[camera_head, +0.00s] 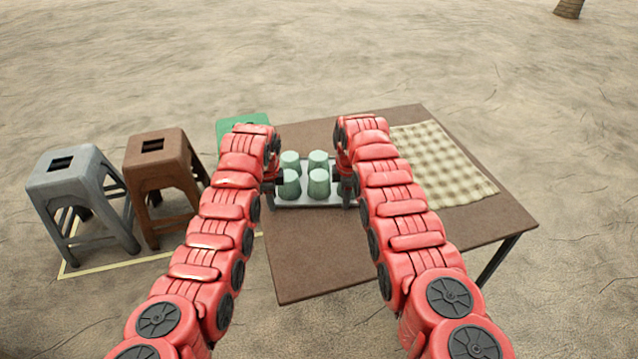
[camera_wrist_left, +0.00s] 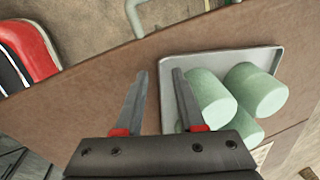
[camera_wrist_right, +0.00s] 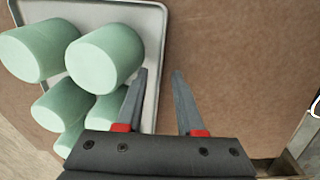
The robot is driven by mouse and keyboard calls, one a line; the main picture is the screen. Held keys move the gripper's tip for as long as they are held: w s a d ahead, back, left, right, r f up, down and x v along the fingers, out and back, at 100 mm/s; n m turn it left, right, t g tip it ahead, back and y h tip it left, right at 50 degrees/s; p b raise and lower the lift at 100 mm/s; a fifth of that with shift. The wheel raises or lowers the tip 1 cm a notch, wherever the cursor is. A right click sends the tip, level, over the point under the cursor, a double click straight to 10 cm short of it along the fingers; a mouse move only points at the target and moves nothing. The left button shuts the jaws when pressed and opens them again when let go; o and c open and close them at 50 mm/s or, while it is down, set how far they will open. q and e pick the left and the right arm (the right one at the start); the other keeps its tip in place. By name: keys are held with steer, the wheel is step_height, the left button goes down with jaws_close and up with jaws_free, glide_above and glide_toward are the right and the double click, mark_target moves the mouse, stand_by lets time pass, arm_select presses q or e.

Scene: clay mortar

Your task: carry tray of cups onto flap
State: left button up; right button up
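A pale grey tray (camera_head: 306,203) with several pale green cups (camera_head: 319,184) lies on the brown table (camera_head: 320,260). The cups look upside down. My left gripper (camera_head: 270,182) is at the tray's left side and my right gripper (camera_head: 347,186) at its right side. In the left wrist view the open fingers (camera_wrist_left: 154,72) straddle the line of the tray's rim (camera_wrist_left: 164,66). In the right wrist view the open fingers (camera_wrist_right: 160,72) also straddle the rim (camera_wrist_right: 158,40). Neither visibly grips it. I cannot tell which part is the flap.
A checkered cloth (camera_head: 440,165) lies on the table's right part. A grey stool (camera_head: 85,185), a brown stool (camera_head: 160,165) and a green stool (camera_head: 235,125) stand left of the table. The table front is clear.

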steer(key=shift+r, duration=0.35)
arm_select(q)
step_height(320, 180, up, 12)
steer(key=s, duration=0.2)
arm_select(e)
step_height(320, 180, up, 11)
steer(key=s, duration=0.1)
steer(key=shift+s, duration=0.25)
arm_select(q)
steer(key=shift+s+f, duration=0.15)
stand_by(0.3)
